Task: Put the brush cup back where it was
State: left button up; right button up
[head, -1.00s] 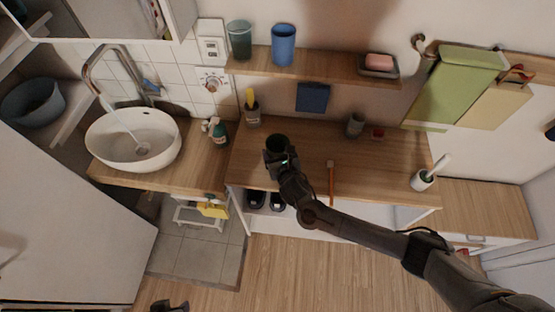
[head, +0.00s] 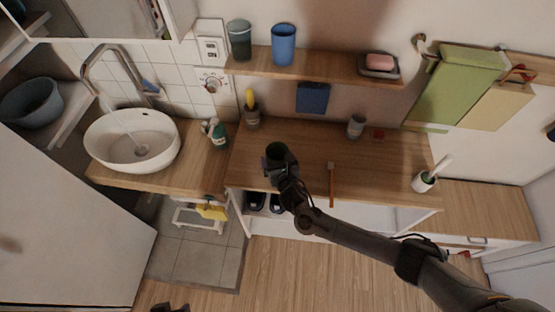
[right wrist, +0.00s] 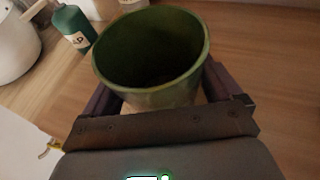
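A dark green cup (head: 277,151) is between the fingers of my right gripper (head: 280,162), over the front left part of the wooden counter. In the right wrist view the green cup (right wrist: 150,55) is upright with its dark mouth facing the camera, and the fingers (right wrist: 165,100) lie along both its sides. I see no brush in it. I cannot tell whether its base touches the counter. A dark piece of what looks like my left gripper (head: 170,308) shows at the bottom edge; its fingers are cut off.
On the counter (head: 310,145) stand a grey cup with a yellow-topped item (head: 252,116), a grey cup (head: 356,126) and a white cup with a brush (head: 425,180). An orange-handled brush (head: 331,185) lies right of my gripper.

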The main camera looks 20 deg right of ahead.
jog(key=shift+o, duration=0.4)
jog(key=shift+r, duration=0.15)
jog(key=shift+s+r, duration=0.15)
jog(key=shift+s, duration=0.1)
jog(key=s+a+r+m+g+y+p, duration=0.1)
jog(key=s+a+r+m+g, duration=0.2)
jog(key=s+m, duration=0.7)
jog(key=s+a+r+m+g+y+p, duration=0.25)
jog(key=s+m, duration=0.45)
jog(key=s, duration=0.5)
jog(key=s+d+r+m+g+h, duration=0.1)
jog(key=s+d+m+g, duration=0.1)
jog(key=s+d+m, duration=0.2)
jog(key=s+d+r+m+g+h, duration=0.1)
jog(key=s+d+r+m+g, duration=0.1)
jog(key=s+d+m, duration=0.3)
jog(key=s+m, duration=0.3)
jog(key=m, duration=0.3)
jog(key=shift+s+m+b, duration=0.25)
jog(key=shift+m+b, duration=0.05)
jog(key=shift+m, duration=0.1)
jog(key=shift+r+g, duration=0.15)
jog(key=shift+g, duration=0.1)
